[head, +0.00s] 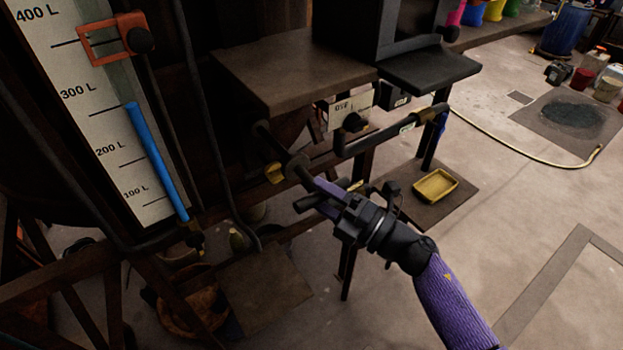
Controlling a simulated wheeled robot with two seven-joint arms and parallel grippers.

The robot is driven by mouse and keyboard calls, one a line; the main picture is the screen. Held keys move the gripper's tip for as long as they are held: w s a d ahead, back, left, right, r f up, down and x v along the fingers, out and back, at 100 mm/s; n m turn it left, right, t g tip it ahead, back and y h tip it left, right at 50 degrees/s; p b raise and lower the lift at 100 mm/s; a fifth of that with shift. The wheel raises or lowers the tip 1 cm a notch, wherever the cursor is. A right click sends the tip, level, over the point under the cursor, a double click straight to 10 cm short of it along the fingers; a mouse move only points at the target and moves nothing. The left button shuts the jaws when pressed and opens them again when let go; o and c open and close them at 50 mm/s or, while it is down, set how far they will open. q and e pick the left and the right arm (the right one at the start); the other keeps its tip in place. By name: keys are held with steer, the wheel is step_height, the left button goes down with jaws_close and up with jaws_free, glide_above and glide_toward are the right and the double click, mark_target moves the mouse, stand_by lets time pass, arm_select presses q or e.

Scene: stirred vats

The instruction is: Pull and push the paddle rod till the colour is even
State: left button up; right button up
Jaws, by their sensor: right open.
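A dark rod end with a thick grip (297,168), which looks like the paddle rod's handle, sticks out from the vat's frame near the middle of the head view. My right gripper (316,194), with purple fingers, reaches up to it from the lower right. Its jaws are open, with the fingertips close to the grip; I cannot tell whether they touch it. The paddle and the vat's contents are not visible, so the colour does not show. My left gripper is not in view.
A level gauge (95,100) with a blue column stands at the left. A brown shelf (290,68) juts out above the rod. A dark pipe (395,130) runs right of it. A yellow tray (435,186) lies on a mat. The floor at right is mostly open, crossed by a hose.

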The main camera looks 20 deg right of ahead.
mark_target(309, 181)
steer(key=shift+x, duration=1.2)
jaws_close()
stand_by(0.6)
